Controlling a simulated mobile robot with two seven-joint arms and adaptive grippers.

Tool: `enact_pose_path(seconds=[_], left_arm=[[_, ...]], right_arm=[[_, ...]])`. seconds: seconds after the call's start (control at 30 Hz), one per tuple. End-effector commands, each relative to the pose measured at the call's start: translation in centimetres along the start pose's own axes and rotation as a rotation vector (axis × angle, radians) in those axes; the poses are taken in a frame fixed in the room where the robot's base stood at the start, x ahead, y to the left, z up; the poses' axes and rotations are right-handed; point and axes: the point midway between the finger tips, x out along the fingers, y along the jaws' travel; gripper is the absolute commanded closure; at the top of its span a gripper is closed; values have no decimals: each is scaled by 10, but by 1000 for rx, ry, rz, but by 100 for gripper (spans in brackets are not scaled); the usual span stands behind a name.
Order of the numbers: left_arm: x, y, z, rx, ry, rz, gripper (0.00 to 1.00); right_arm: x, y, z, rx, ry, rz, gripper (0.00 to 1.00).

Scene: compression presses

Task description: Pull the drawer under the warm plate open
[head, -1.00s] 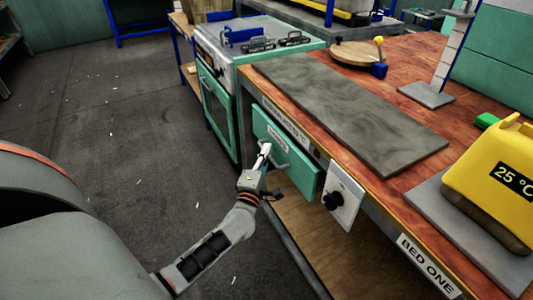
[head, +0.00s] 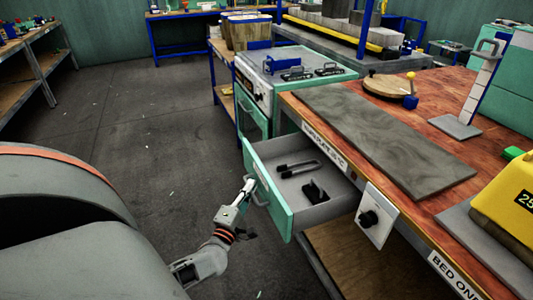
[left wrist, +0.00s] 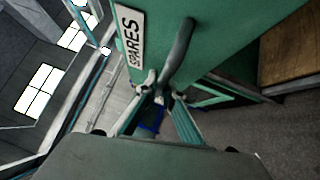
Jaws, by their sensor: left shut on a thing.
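The drawer (head: 268,199) under the grey warm plate (head: 385,139) stands well open, its green front pulled out from the bench. It holds a long black item (head: 298,167) and a smaller black item (head: 315,191). My left gripper (head: 249,187) is shut on the drawer handle (head: 260,198) at the outer side of the front. The left wrist view shows the handle (left wrist: 180,48) close up, beside a SPARES label (left wrist: 129,38). My right gripper is not in view.
A control panel with a black knob (head: 369,217) is right of the drawer. A green stove (head: 262,100) stands beyond it. A yellow device (head: 509,205) sits on the bench.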

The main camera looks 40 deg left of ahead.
Motion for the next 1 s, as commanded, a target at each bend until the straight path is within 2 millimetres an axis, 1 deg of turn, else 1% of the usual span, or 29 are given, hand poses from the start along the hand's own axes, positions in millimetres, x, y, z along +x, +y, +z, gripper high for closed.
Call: enact_pose_path(seconds=[0.03,0.1,0.3,0.6,0.87,0.9,1.0], left_arm=[[-8,4,-7,3,-2,0,100],[-16,6,-15,4,-3,0,100],[-33,9,-32,2,-2,-1,100],[-40,11,-39,1,-1,-1,100],[-40,10,-39,1,-1,-1,100],[-40,10,-39,1,-1,-1,85],[-40,10,-39,1,-1,-1,85]], right_arm=[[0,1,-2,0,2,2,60],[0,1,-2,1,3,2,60],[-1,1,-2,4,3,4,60],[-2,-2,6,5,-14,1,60],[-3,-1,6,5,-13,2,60],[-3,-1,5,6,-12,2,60],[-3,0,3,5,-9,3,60]])
